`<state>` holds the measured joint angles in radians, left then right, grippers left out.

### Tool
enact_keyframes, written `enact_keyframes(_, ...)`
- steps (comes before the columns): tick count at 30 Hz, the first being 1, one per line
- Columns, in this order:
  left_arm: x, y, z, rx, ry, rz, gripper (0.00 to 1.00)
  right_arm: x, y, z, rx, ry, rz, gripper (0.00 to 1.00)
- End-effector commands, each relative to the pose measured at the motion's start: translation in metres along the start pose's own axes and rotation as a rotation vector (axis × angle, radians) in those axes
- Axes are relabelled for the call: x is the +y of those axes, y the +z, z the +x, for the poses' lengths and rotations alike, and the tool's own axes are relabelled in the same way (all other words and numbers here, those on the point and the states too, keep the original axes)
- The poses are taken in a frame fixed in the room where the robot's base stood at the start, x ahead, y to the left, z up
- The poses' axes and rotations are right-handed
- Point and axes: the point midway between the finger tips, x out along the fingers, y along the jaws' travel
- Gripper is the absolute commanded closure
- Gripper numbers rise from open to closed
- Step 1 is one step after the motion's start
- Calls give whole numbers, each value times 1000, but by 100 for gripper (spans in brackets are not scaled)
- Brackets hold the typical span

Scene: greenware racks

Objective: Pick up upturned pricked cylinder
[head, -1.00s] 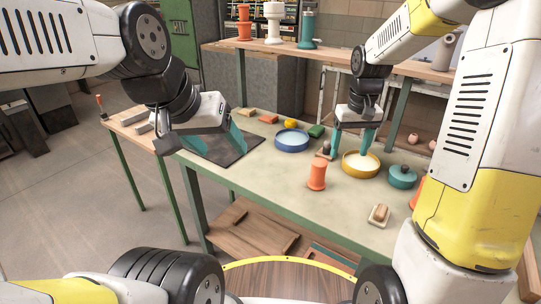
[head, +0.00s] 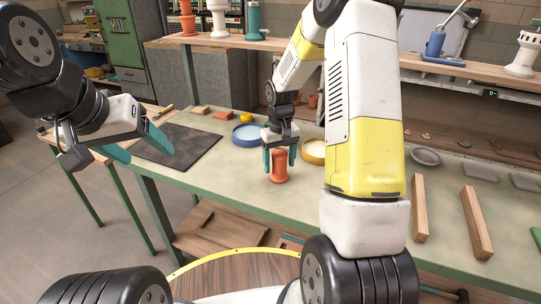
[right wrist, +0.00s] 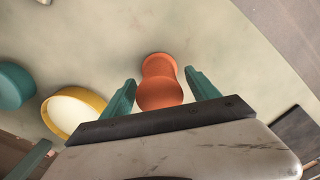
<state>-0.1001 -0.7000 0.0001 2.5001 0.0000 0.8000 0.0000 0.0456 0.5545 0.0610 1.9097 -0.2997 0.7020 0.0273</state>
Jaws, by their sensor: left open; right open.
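An orange waisted cylinder (head: 279,167) stands upright on the bench. It also shows in the right wrist view (right wrist: 160,80). Prick marks are too small to make out. My right gripper (head: 279,158) points down over it, open, with one teal finger on each side. In the right wrist view the cylinder lies between the two fingers, with gaps visible beside its narrower part. My left gripper (head: 138,146) is open and empty, over the left end of the bench near the dark mat.
A blue basin (head: 247,142) and a yellow basin (head: 313,158) stand close behind the cylinder. A dark mat (head: 185,152) lies to the left. Two wooden bars (head: 418,208) lie to the right. The bench front beside the cylinder is clear.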

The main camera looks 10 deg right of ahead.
Motion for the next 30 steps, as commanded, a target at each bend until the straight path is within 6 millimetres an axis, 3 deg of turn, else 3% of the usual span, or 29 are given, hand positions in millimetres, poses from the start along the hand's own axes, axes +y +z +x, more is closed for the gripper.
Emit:
enact_keyframes(5, 0, 0, 0, 0, 0, 0, 33, 0, 0, 0, 1, 0, 0, 31)
enact_keyframes(16, 0, 0, 0, 0, 0, 0, 33, 0, 0, 0, 1, 0, 0, 100)
enact_keyframes(25, 0, 0, 0, 0, 0, 0, 33, 0, 0, -2, 2, 1, 0, 100)
enact_keyframes(30, 0, 0, 0, 0, 0, 0, 33, 0, -1, -13, 4, 1, 0, 100)
